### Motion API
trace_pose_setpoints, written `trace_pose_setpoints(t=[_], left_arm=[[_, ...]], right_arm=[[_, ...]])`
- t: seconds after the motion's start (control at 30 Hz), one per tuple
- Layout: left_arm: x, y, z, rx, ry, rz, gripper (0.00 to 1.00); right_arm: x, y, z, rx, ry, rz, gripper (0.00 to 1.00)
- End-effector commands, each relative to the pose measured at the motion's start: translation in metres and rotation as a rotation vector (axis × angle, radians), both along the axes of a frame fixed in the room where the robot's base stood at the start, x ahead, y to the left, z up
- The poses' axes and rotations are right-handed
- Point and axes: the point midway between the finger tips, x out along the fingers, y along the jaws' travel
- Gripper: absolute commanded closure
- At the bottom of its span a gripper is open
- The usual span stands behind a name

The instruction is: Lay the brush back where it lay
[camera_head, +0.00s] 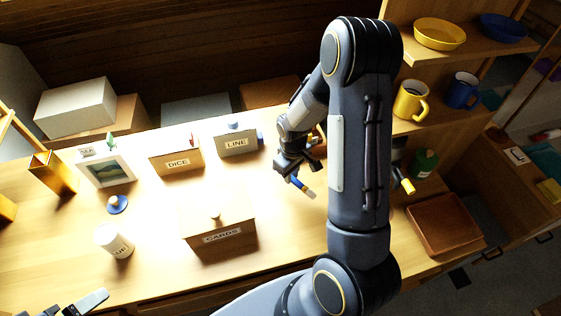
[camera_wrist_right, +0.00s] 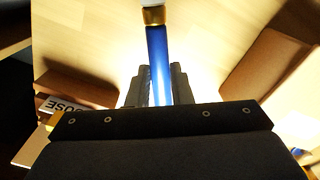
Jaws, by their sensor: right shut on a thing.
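The brush (camera_head: 303,187) has a blue handle, a gold ferrule and a pale tip. My right gripper (camera_head: 290,174) is shut on its handle, over the right part of the table. In the right wrist view the blue handle (camera_wrist_right: 157,62) runs up from between the dark fingers (camera_wrist_right: 157,88), with the ferrule and pale end at the top edge. I cannot tell whether the brush touches the table. My left gripper (camera_head: 82,303) shows only partly at the bottom left edge, away from the brush; its opening is unclear.
The table (camera_head: 160,215) holds boxes labelled DICE (camera_head: 178,160), LINE (camera_head: 237,143) and CARDS (camera_head: 222,235), a picture frame (camera_head: 107,171), a white jar (camera_head: 114,241) and a blue knobbed disc (camera_head: 117,204). Right are a green bottle (camera_head: 424,163), a brown case (camera_head: 444,223) and shelved mugs (camera_head: 411,100).

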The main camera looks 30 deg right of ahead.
Motion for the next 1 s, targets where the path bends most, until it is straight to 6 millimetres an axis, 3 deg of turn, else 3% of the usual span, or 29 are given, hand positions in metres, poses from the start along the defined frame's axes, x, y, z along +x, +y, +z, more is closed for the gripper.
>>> trace_pose_setpoints(t=[0.5, 1.0], left_arm=[[0.000, 0.000, -0.003, 0.000, 0.000, 0.000, 0.14], [0.000, 0.000, -0.034, 0.000, 0.000, 0.000, 0.14]], right_arm=[[0.001, 0.000, 0.001, -0.003, 0.003, -0.001, 1.00], [0.000, 0.000, -0.034, -0.002, 0.006, -0.001, 1.00]])
